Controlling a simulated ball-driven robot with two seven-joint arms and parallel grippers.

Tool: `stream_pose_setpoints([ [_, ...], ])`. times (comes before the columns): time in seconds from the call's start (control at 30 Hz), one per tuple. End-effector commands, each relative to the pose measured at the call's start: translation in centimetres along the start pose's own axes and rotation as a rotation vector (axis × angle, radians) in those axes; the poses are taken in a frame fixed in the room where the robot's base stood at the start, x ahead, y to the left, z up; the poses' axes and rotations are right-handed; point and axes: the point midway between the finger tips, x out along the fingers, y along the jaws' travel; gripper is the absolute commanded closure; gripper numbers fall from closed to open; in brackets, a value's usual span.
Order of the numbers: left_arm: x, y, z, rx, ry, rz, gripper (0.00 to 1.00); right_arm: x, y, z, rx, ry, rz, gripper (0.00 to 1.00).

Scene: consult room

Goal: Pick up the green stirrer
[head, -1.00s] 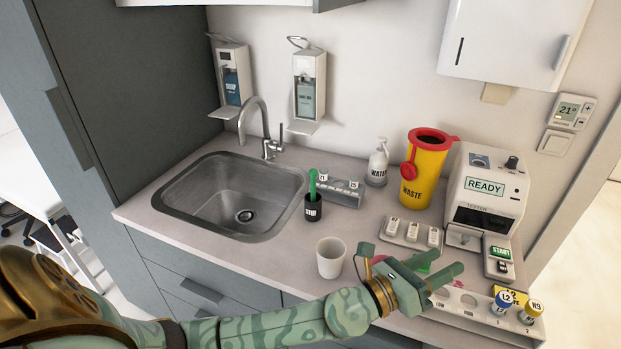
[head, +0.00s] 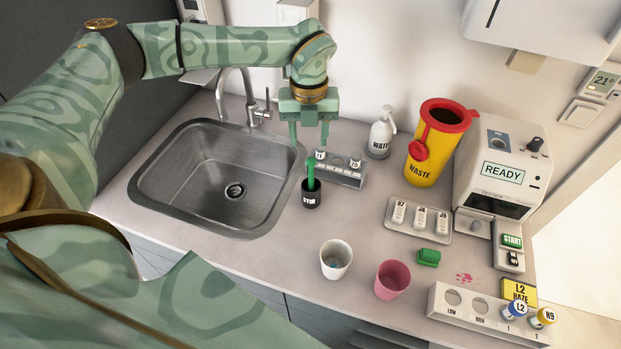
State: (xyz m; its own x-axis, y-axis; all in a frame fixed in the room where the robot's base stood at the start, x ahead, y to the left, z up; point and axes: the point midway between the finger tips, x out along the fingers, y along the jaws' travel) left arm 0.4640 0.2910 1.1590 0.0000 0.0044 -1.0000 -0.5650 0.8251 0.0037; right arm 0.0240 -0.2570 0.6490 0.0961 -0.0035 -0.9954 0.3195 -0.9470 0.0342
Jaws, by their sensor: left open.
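The green stirrer (head: 310,172) stands upright in a small black cup (head: 312,197) marked STIR, beside the sink's right rim. My left gripper (head: 309,146) points down just above and behind it, its two fingers apart. The fingertips are close to the stirrer's top, but I cannot tell whether it stands between them or in front of them. My right gripper is not in view.
A grey rack (head: 338,174) with vials is right behind the black cup. The sink (head: 150,190) lies left. A white cup (head: 336,259), pink cup (head: 393,279) and green block (head: 429,257) stand in front. The yellow waste bin (head: 430,155) and tester (head: 500,170) stand right.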

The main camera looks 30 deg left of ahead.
Motion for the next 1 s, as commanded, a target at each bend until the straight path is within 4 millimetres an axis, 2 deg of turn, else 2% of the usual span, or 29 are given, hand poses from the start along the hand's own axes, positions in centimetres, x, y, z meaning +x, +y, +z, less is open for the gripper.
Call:
stream_pose_setpoints([
  [0.1,3.0,0.0,-0.1,0.0,0.004,0.002,0.54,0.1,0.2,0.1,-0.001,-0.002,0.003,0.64],
  [0.2,4.9,-0.1,-0.1,0.001,0.003,0.0,0.54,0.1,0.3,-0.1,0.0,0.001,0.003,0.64],
  [0.47,7.2,-0.2,-0.2,0.003,0.002,-0.001,0.54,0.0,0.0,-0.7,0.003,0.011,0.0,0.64],
  [0.7,11.0,-0.6,-0.5,0.004,0.002,-0.002,0.54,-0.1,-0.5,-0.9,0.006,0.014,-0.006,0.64],
  [0.97,11.5,-0.6,-0.4,0.003,0.001,-0.003,0.54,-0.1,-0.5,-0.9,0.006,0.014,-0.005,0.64],
  [1.0,11.5,-0.6,-0.4,0.003,0.001,-0.003,0.56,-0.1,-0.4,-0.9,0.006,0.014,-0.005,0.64],
])
